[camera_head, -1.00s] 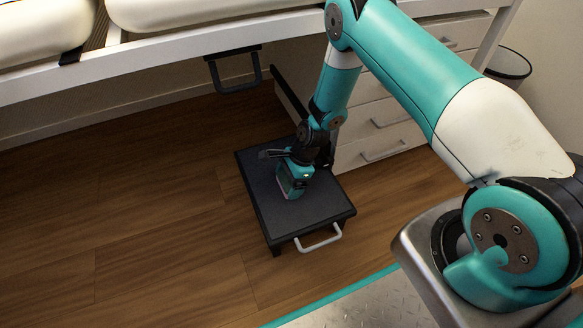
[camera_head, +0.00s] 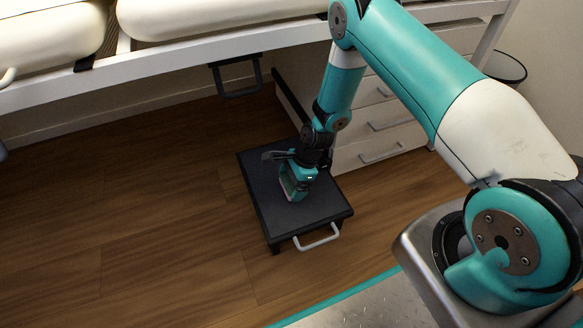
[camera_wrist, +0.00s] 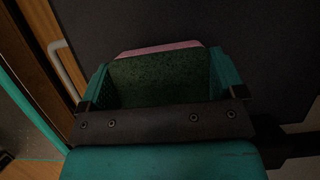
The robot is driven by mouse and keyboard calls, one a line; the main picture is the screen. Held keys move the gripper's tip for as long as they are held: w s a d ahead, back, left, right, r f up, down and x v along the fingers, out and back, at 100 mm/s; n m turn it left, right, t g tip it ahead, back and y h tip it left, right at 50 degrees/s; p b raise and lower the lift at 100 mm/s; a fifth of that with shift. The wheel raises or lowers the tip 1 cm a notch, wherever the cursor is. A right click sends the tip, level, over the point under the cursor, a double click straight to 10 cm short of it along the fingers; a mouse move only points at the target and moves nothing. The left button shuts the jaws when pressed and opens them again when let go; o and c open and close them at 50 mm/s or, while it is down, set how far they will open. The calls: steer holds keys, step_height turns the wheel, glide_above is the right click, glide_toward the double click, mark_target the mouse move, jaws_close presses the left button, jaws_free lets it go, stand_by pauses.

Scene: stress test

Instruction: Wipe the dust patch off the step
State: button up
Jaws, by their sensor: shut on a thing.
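The step (camera_head: 268,212) is a low black stool with a flat dark top and a pale handle at its near side. My gripper (camera_head: 297,186) reaches down over the middle of the step. It is shut on a sponge (camera_wrist: 155,78) with a dark green face and a pink edge, gripped between the two teal fingers in the wrist view. The sponge is low over the step top (camera_wrist: 240,50); I cannot tell whether it touches. I cannot make out a dust patch; part of the top is hidden by my gripper and arm.
A bed frame (camera_head: 160,68) with pale cushions spans the back. A white drawer unit (camera_head: 385,128) stands close behind and right of the step. A bin (camera_head: 506,68) is at the far right. Wooden floor (camera_head: 130,220) lies open to the left.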

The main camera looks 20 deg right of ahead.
steer(key=shift+r+p, duration=2.1)
steer(key=shift+r, duration=0.6)
